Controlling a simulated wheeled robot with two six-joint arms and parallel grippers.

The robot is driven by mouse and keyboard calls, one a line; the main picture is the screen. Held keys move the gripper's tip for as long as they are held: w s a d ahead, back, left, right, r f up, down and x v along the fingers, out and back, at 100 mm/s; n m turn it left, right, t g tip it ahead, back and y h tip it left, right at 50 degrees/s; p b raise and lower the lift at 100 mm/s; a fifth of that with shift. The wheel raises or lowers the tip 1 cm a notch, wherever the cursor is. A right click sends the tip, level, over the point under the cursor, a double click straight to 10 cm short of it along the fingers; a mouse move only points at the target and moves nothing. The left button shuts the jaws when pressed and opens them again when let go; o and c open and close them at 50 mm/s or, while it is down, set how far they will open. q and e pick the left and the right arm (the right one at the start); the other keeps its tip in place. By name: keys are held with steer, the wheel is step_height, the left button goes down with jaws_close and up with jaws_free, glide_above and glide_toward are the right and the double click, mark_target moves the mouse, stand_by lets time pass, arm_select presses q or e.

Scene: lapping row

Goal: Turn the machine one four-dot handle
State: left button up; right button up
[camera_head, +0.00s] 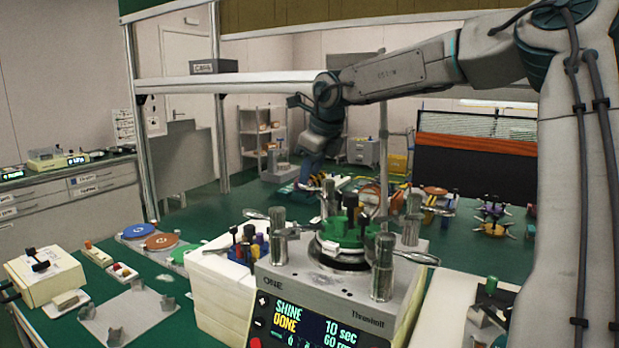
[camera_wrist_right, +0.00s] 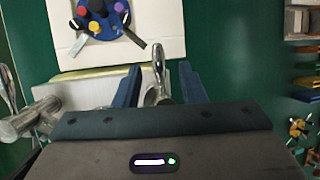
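Machine one (camera_head: 318,292) is a grey box with a lit panel reading SHINE DONE, 10 sec. Silver clamp posts with lever handles stand at its corners: front left (camera_head: 279,240), front right (camera_head: 383,268), back right (camera_head: 412,220) and back left (camera_head: 328,198). I cannot read dot marks on them. My right gripper (camera_head: 308,184) is beside the back left post. In the right wrist view my right gripper (camera_wrist_right: 160,74) is open, with a silver handle (camera_wrist_right: 158,62) between its blue fingers and gaps on both sides. My left gripper is not in view.
A green disc with dark knobs (camera_head: 345,232) sits amid the posts. A white block (camera_head: 220,285) carrying a knobbed piece stands left of the machine. In the right wrist view another post and lever (camera_wrist_right: 32,120) show at left. Green bench surface lies left.

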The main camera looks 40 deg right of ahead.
mark_target(321, 197)
steer(key=v, duration=0.8)
steer(key=shift+s+r, duration=0.15)
steer(key=shift+r, duration=0.1)
steer(key=shift+a, duration=0.1)
